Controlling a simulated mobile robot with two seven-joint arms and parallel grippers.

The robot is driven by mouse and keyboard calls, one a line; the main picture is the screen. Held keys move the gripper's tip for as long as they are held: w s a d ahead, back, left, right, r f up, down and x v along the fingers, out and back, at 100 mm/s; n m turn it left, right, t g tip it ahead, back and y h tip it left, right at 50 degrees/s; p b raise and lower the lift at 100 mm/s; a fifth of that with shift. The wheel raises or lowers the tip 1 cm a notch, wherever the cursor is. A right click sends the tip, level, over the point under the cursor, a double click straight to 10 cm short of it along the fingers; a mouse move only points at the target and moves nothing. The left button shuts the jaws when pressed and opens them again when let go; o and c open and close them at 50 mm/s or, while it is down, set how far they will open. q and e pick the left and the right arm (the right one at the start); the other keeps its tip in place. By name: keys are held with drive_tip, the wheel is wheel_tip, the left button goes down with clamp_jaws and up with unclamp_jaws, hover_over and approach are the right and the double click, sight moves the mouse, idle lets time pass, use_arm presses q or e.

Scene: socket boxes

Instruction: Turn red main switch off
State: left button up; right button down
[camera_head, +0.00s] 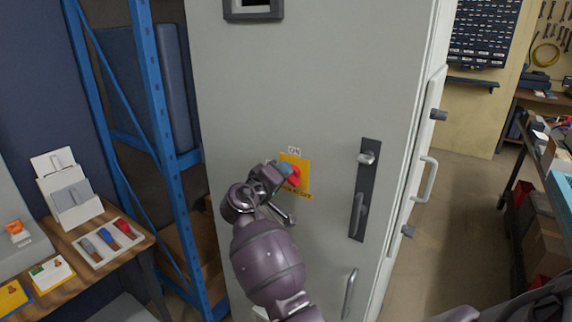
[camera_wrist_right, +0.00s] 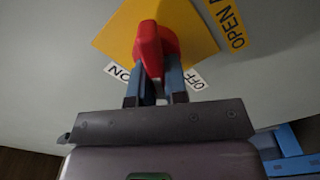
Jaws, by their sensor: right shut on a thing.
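The red main switch (camera_head: 295,174) is a red knob on a yellow plate (camera_head: 301,163), on the front of a tall grey cabinet. In the right wrist view the red handle (camera_wrist_right: 149,45) stands out from the yellow plate (camera_wrist_right: 192,25). The ON label (camera_wrist_right: 122,72) lies left of the fingers and the OFF label (camera_wrist_right: 195,79) right of them. My right gripper (camera_wrist_right: 154,84) has its two blue fingers either side of the handle's near end and is shut on it. In the head view my right gripper (camera_head: 280,174) partly covers the switch. My left gripper is not in view.
The cabinet (camera_head: 290,80) has a black latch panel (camera_head: 364,190) right of the switch and a door handle (camera_head: 429,180) on its side. A blue rack (camera_head: 150,80) and a wooden table (camera_head: 125,255) with small items stand at left.

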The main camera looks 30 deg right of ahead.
drive_tip(key=n+p, duration=0.2)
drive_tip(key=shift+w+n, duration=0.1)
drive_tip(key=shift+n, duration=0.3)
drive_tip(key=shift+f+n+p, duration=0.15)
drive_tip(key=shift+n+p, duration=0.65)
drive_tip(key=shift+n, duration=0.2)
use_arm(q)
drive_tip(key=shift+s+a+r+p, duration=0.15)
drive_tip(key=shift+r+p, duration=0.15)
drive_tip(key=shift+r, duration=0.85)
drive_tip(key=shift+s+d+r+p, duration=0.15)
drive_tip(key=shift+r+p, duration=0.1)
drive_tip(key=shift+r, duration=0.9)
use_arm(e)
drive_tip(key=shift+f+n, duration=0.25)
drive_tip(key=shift+n, duration=0.55)
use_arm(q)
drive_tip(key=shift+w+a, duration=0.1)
use_arm(e)
drive_tip(key=c, duration=1.1)
unclamp_jaws()
drive_tip(key=shift+c, duration=0.2)
drive_tip(key=shift+a, duration=0.1)
use_arm(q)
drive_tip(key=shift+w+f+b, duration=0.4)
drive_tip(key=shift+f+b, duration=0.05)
drive_tip(key=shift+b, duration=0.6)
use_arm(e)
drive_tip(key=v, duration=1)
drive_tip(key=shift+a, duration=0.3)
